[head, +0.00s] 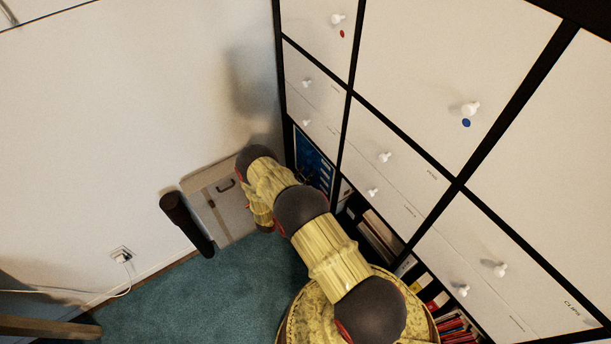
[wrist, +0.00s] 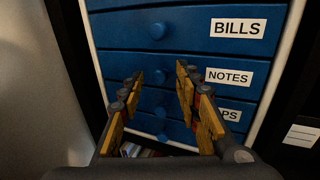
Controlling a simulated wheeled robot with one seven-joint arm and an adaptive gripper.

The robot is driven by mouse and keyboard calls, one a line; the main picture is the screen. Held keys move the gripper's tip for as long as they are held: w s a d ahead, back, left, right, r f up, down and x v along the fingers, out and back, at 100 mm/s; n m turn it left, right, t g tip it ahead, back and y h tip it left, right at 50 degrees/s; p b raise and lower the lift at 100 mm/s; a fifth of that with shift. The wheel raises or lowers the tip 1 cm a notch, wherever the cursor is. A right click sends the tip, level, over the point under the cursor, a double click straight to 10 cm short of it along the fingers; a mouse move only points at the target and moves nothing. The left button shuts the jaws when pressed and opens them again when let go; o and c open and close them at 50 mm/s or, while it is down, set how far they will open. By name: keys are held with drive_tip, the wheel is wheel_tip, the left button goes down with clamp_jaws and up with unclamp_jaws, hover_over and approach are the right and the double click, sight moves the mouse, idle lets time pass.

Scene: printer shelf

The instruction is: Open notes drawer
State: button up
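In the wrist view a blue drawer unit fills the background, with white labels. The notes drawer (wrist: 195,74) has a white NOTES label (wrist: 229,77) and a round blue knob (wrist: 158,77). It looks shut, level with the drawers around it. My gripper (wrist: 159,77) is open, with yellow and grey fingers pointing at the unit. The notes knob shows between the fingertips; I cannot tell how far it is from them. In the head view the blue unit (head: 318,162) sits low in the shelf, partly hidden by my arm.
The BILLS drawer (wrist: 180,27) is above, and more blue drawers with knobs (wrist: 160,112) are below. In the head view a case (head: 230,203) and a dark cylinder (head: 187,224) stand by the wall left of my arm. Green carpet (head: 190,290) lies clear.

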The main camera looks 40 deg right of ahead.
drive_tip(key=shift+w+d, duration=0.1)
drive_tip(key=shift+d, duration=0.2)
drive_tip(key=shift+c, duration=0.4)
drive_tip(key=c, duration=0.7)
clamp_jaws()
